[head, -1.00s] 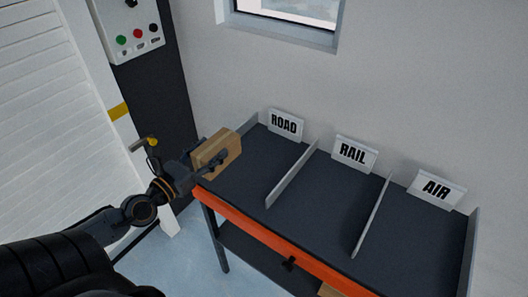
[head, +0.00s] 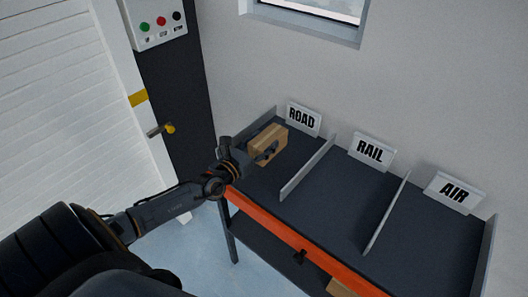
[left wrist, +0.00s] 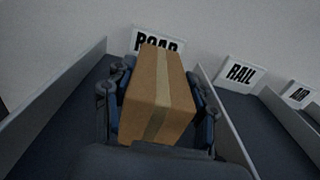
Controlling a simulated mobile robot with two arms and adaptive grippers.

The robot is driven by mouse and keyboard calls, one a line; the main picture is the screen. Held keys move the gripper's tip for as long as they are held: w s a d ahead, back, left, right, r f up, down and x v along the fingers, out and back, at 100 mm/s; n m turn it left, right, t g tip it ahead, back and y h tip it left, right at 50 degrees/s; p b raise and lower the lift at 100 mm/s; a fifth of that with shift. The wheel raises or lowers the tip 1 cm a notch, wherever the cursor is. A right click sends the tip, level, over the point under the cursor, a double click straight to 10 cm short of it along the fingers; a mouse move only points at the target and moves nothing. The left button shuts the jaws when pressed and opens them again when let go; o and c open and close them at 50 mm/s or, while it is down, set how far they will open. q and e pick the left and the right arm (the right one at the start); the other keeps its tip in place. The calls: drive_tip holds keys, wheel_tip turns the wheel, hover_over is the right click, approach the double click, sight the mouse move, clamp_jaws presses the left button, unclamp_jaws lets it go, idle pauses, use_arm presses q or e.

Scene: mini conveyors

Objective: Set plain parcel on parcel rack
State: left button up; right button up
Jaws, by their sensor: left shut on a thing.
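The plain parcel (head: 266,143) is a brown cardboard box with a lighter tape strip. My left gripper (head: 262,152) is shut on it, over the ROAD bay of the parcel rack. The parcel also shows between the fingers in the left wrist view (left wrist: 158,95), in front of the ROAD sign. The rack (head: 335,205) has a dark top, grey dividers and an orange front edge. I cannot tell whether the parcel touches the rack top. My right gripper is not in view.
Signs read ROAD (head: 303,118), RAIL (head: 371,152) and AIR (head: 453,192). The RAIL and AIR bays are empty. A divider (head: 307,168) stands right of the ROAD bay. Another box (head: 341,288) sits on the lower shelf. A control box (head: 156,22) hangs behind left.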

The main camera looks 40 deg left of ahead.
use_arm(q)
drive_tip(key=shift+w+f, duration=0.2)
drive_tip(key=shift+f, duration=1.5)
drive_tip(key=shift+f+b, duration=0.15)
drive_tip(key=shift+b, duration=0.15)
drive_tip(key=o, duration=1.3)
drive_tip(key=shift+r+p, duration=0.25)
drive_tip(key=shift+p, duration=0.1)
drive_tip(key=s, duration=0.3)
drive_tip(key=s+b, duration=0.1)
drive_tip(key=s, duration=0.6)
drive_tip(key=shift+s+a+f, duration=0.2)
drive_tip(key=shift+s+a, duration=0.1)
drive_tip(key=shift+a, duration=0.05)
drive_tip(key=shift+s+a+r, duration=0.1)
drive_tip(key=shift+s, duration=0.65)
